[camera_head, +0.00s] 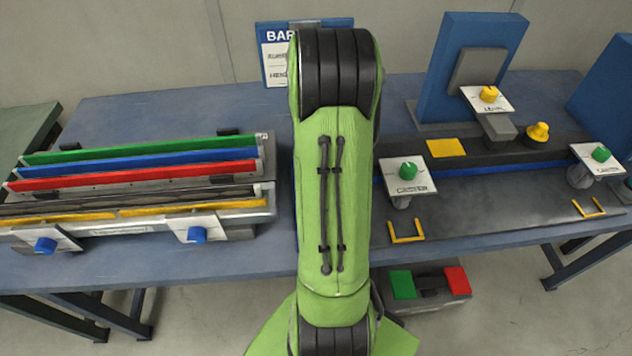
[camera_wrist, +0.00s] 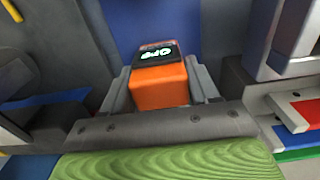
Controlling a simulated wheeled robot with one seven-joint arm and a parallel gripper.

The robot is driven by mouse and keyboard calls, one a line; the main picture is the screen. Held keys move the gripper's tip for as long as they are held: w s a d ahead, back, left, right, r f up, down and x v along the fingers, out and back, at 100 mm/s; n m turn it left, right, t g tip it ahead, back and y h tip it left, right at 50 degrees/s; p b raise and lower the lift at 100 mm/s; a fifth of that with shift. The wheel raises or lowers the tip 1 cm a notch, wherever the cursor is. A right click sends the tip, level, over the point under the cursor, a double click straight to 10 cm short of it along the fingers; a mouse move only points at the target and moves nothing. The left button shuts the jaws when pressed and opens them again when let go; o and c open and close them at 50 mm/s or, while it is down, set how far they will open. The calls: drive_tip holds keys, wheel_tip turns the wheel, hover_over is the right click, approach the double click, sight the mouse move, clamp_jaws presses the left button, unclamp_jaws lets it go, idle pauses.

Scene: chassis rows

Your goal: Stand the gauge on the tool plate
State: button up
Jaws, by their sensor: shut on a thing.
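In the wrist view, my gripper (camera_wrist: 160,68) is shut on the orange gauge (camera_wrist: 160,86). The gauge is a small block with a dark top face and a lit display, and the two grey fingers flank it. Its lower end is hidden, so I cannot tell whether it touches anything below. In the head view my green arm hides the gripper and the gauge. A dark grey plate (camera_head: 470,222) with yellow corner brackets lies on the right half of the bench. I cannot tell whether it is the tool plate.
Coloured rails (camera_head: 140,158) fill the bench's left side, with blue knobs (camera_head: 197,235) in front. On the right are a green knob (camera_head: 408,170), a yellow square (camera_head: 446,147), a yellow knob (camera_head: 537,131) and a blue upright (camera_head: 470,62). The blue bench (camera_head: 180,108) is clear behind the rails.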

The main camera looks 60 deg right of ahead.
drive_tip(key=shift+f, duration=0.1)
drive_tip(key=shift+f, duration=0.1)
drive_tip(key=o, duration=1.4)
wheel_tip(320, 180, up, 16)
drive_tip(key=p, duration=0.4)
drive_tip(key=shift+f, duration=0.15)
